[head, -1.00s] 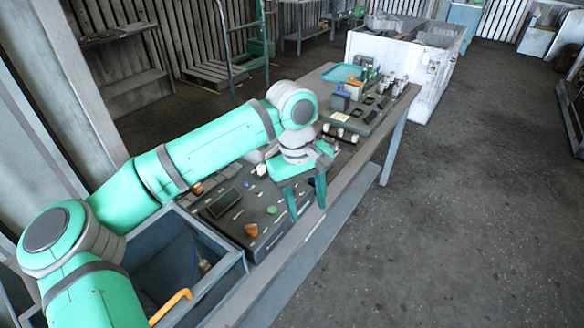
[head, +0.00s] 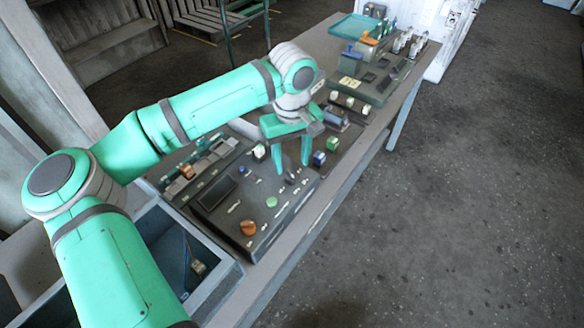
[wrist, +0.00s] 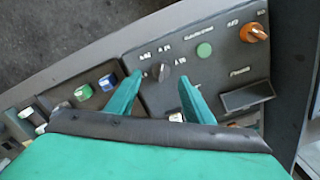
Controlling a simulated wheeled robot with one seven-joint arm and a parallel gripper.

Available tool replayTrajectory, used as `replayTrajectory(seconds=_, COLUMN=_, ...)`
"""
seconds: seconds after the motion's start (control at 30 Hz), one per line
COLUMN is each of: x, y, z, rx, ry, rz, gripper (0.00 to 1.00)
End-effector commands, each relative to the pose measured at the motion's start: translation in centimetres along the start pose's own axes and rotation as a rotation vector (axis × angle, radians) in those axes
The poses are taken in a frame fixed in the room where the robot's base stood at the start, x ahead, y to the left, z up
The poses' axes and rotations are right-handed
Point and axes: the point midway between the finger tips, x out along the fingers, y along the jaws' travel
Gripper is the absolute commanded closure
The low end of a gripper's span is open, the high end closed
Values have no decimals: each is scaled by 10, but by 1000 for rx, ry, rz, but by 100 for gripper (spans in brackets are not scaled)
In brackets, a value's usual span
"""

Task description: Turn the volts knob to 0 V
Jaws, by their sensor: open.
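A dark control panel (head: 226,222) lies on the bench below my gripper. My gripper (head: 292,166) is open and empty, fingers pointing down over the panel's right part. In the wrist view a small dark knob (wrist: 160,72) with markings around it shows between and just beyond my fingertips (wrist: 161,82). I cannot tell whether they touch it. A round green button (wrist: 204,49) and an orange knob (wrist: 254,32) sit farther along the same panel. The labels are too blurred to read, so I cannot confirm which knob is volts.
A dark display window (wrist: 247,94) is on the panel. Blue and green blocks or buttons (wrist: 94,87) sit on a neighbouring unit. More equipment (head: 376,72) and a teal tray (head: 354,27) stand farther along the bench. The floor (head: 450,200) at right is clear.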

Motion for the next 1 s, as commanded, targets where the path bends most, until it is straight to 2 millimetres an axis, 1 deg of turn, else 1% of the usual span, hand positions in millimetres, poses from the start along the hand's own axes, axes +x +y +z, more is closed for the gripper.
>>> replayTrajectory(seconds=0.03, x=9, y=-1, z=0, rx=-1, ry=-3, rz=0, gripper=53)
replayTrajectory(seconds=0.1, x=20, y=-1, z=0, rx=-2, ry=-3, rz=0, gripper=53)
replayTrajectory(seconds=0.3, x=38, y=-3, z=-1, rx=-5, ry=-1, rz=1, gripper=53)
replayTrajectory(seconds=0.43, x=43, y=-3, z=-1, rx=-6, ry=-1, rz=1, gripper=53)
replayTrajectory(seconds=0.67, x=43, y=-2, z=-1, rx=-3, ry=0, rz=0, gripper=53)
replayTrajectory(seconds=0.7, x=43, y=-1, z=0, rx=-2, ry=0, rz=0, gripper=57)
replayTrajectory(seconds=0.77, x=43, y=-1, z=0, rx=-2, ry=0, rz=1, gripper=72)
replayTrajectory(seconds=0.8, x=43, y=-1, z=0, rx=-1, ry=0, rz=0, gripper=81)
replayTrajectory(seconds=0.87, x=43, y=0, z=0, rx=-1, ry=0, rz=0, gripper=94)
replayTrajectory(seconds=1.0, x=43, y=0, z=0, rx=-3, ry=1, rz=0, gripper=94)
